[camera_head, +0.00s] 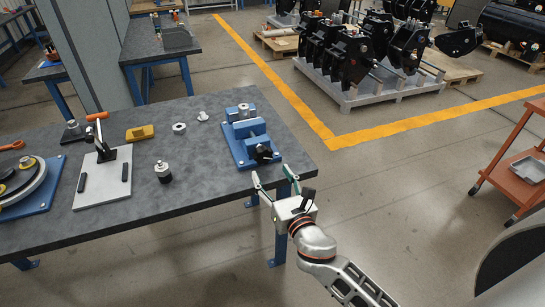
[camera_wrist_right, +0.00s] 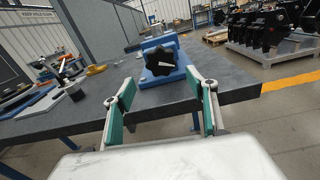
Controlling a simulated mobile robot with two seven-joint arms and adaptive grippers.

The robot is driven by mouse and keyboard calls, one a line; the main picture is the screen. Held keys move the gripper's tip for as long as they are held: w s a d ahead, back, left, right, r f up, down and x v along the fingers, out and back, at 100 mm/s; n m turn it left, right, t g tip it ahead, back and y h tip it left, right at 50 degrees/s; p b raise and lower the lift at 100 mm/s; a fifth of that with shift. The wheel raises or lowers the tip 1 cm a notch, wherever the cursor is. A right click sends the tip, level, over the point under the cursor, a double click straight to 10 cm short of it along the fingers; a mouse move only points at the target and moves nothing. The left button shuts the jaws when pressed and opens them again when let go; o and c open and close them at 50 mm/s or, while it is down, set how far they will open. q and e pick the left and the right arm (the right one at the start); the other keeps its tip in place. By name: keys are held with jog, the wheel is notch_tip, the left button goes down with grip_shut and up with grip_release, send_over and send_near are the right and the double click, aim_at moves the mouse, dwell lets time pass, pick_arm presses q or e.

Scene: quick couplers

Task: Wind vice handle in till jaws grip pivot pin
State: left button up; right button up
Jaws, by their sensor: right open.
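The blue vice (camera_head: 243,153) sits near the right end of the dark workbench; it also shows in the right wrist view (camera_wrist_right: 157,42). Its black star-shaped handle (camera_head: 263,154) is on the side facing my right gripper, and faces the right wrist camera (camera_wrist_right: 160,64). A small grey metal piece (camera_head: 244,108) shows at the vice's far end; I cannot tell whether it is the pivot pin, or whether the jaws touch it. My right gripper (camera_head: 272,175) is open and empty, just off the bench edge, with the handle ahead between its green-padded fingers (camera_wrist_right: 160,95). My left gripper is out of view.
The bench (camera_head: 215,172) also bears a toggle clamp on a pale plate (camera_head: 90,198), a yellow block (camera_head: 140,132), a metal fitting (camera_head: 163,172) and small round parts. Open floor lies right of the bench.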

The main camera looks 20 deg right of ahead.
aim_at(265, 157)
jog(key=shift+n, duration=0.4)
jog(key=w, duration=0.5)
jog(key=w+r, duration=0.1)
jog(key=w, duration=0.2)
jog(key=shift+c, duration=0.3)
jog(key=c, duration=1)
